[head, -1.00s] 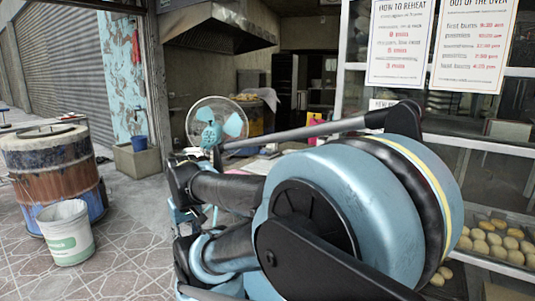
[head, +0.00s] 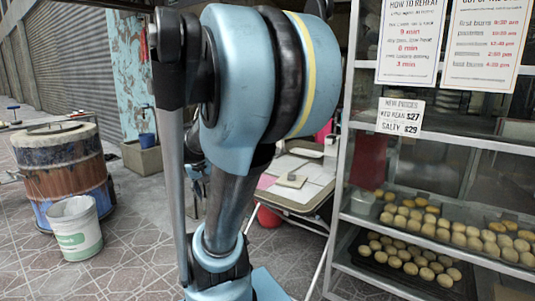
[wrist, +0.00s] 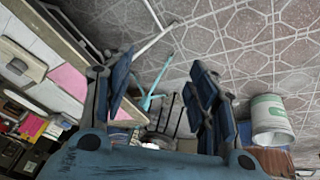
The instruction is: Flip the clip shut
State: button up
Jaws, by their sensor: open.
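My gripper (wrist: 164,66) is open and empty in the wrist view, its two blue fingers wide apart over the tiled floor. What looks like the same pad (wrist: 26,62) shows at the left edge of the wrist view, left of and apart from my fingers. I cannot make out a clip, or whether one is open or shut.
Pink paper (wrist: 68,80) lies on the table. A shelf rack with trays of buns (head: 412,262) stands at the right. A red bucket (head: 268,215) is under the table.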

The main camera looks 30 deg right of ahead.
jog(key=w+d+r+m+t+h, duration=0.15)
jog(key=w+d+m+h, duration=0.25)
jog(key=w+d, duration=0.95)
jog(key=w+d+r+m+h, duration=0.3)
jog(key=w+d+m, duration=0.1)
jog(key=w+d, duration=1)
jog(key=w+d+f, duration=0.3)
jog(key=w+d, duration=0.2)
jog(key=d, duration=0.2)
jog(key=w+d+f+m+h, duration=0.1)
jog(key=w+d+f, duration=0.2)
jog(key=d, duration=0.5)
jog(key=w+d+f+h, duration=0.1)
jog(key=w+d+f, duration=0.2)
jog(key=w+d, duration=0.3)
jog(key=shift+w+d+f+m, duration=0.15)
jog(key=shift+d+f, duration=0.05)
jog(key=shift+d, duration=0.35)
jog(key=shift+w+d+f+m, duration=0.15)
jog(key=shift+d, duration=0.4)
jog(key=c, duration=1.1)
